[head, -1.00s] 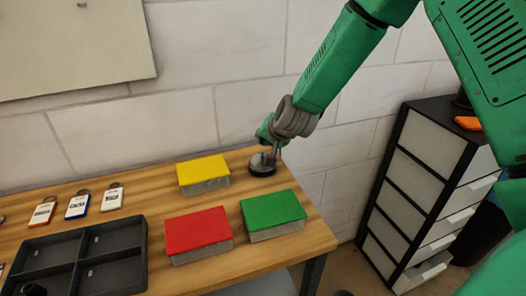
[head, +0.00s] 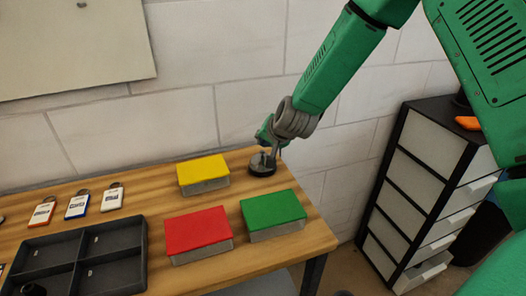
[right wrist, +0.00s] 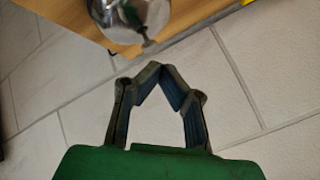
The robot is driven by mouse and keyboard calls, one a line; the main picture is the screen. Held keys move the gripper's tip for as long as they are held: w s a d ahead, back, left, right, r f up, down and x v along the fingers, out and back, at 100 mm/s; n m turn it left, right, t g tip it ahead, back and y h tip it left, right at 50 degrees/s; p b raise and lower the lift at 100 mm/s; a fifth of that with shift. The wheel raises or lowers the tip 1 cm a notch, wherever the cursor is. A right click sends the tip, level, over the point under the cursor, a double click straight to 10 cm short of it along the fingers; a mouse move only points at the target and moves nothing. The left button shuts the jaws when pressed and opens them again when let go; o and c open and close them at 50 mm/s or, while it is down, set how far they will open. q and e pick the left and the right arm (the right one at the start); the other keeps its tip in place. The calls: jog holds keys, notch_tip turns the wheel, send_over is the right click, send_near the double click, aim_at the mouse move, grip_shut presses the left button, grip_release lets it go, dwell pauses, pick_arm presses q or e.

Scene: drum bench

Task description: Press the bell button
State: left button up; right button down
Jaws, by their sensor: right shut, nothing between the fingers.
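The bell (head: 262,167) stands at the back right of the wooden table, a dark round base partly hidden behind my gripper. In the right wrist view its shiny silver dome (right wrist: 115,14) shows at the top edge, cut off by the frame, with a small stem near its rim. My right gripper (right wrist: 155,68) is shut and empty, its fingertips together. In the wrist view the tips are below the bell in the picture, apart from it. In the head view my right gripper (head: 273,150) overlaps the bell; contact cannot be told there. My left gripper is not in view.
A yellow-lidded box (head: 203,170), a red-lidded box (head: 198,230) and a green-lidded box (head: 272,210) stand near the bell. A dark compartment tray (head: 143,250) and several tags (head: 77,206) are at left. A wall (head: 240,60) rises behind; a drawer unit (head: 425,170) stands right.

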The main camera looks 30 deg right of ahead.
jog(key=shift+a+f, duration=0.15)
jog(key=shift+f, duration=0.05)
jog(key=shift+a, duration=0.1)
jog(key=shift+f, duration=0.2)
dwell(0.3)
jog(key=shift+f, duration=0.2)
jog(key=shift+r, duration=0.15)
jog(key=shift+r+p, duration=0.6)
jog(key=shift+r, duration=0.2)
